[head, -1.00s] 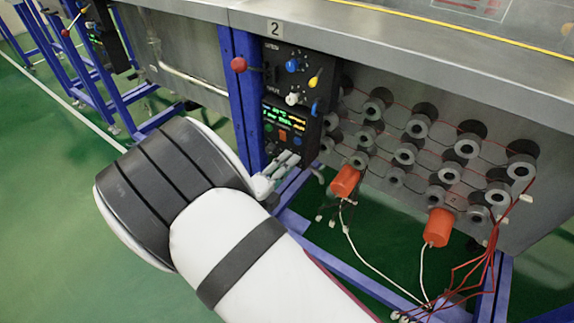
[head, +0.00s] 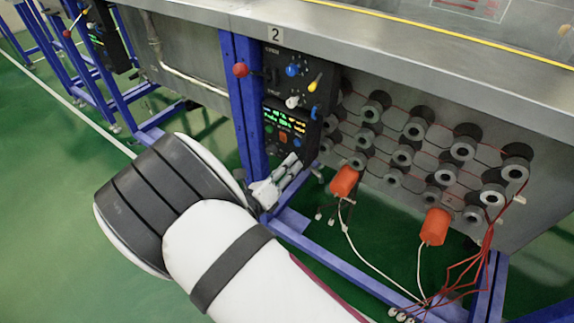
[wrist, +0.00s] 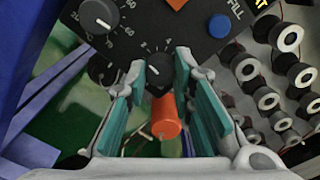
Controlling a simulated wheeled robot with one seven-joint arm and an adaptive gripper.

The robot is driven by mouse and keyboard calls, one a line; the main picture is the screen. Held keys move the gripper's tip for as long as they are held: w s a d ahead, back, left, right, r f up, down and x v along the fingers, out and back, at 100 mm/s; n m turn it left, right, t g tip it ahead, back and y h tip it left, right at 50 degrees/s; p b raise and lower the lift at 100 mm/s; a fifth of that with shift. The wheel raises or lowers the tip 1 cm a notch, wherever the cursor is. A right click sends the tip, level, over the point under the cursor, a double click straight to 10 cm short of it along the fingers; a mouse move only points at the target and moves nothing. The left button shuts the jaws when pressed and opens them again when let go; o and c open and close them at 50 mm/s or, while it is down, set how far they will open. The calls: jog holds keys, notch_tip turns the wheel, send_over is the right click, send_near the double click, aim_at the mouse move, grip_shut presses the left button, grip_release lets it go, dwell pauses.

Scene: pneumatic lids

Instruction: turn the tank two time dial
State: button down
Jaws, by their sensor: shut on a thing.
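The control panel under the "2" label (head: 275,34) is a black box with knobs, a green-lit display (head: 284,121) and buttons. In the wrist view, a small black dial with a white pointer line (wrist: 158,77) sits on the panel's lower edge, with numbers such as 4 around it. My gripper (wrist: 160,68) has its teal-padded fingers on either side of this dial and is shut on it. In the head view my gripper (head: 289,166) reaches the bottom of the panel, and its fingertips hide the dial there.
A larger dial (wrist: 96,16), an orange button (wrist: 176,4) and a blue button (wrist: 219,26) are close by on the panel. Orange cylinders (head: 345,181) with cables and rows of round fittings (head: 403,155) are on the right. A blue frame post (head: 243,95) stands left of the panel.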

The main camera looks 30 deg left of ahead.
jog(key=m+b, duration=0.1)
jog(key=m, duration=1.1)
jog(key=shift+s+f, duration=0.1)
dwell(0.6)
jog(key=c, duration=1.4)
grip_release()
jog(key=shift+o, duration=0.2)
jog(key=s, duration=0.7)
jog(key=shift+s+a, duration=0.25)
jog(key=shift+a, duration=0.05)
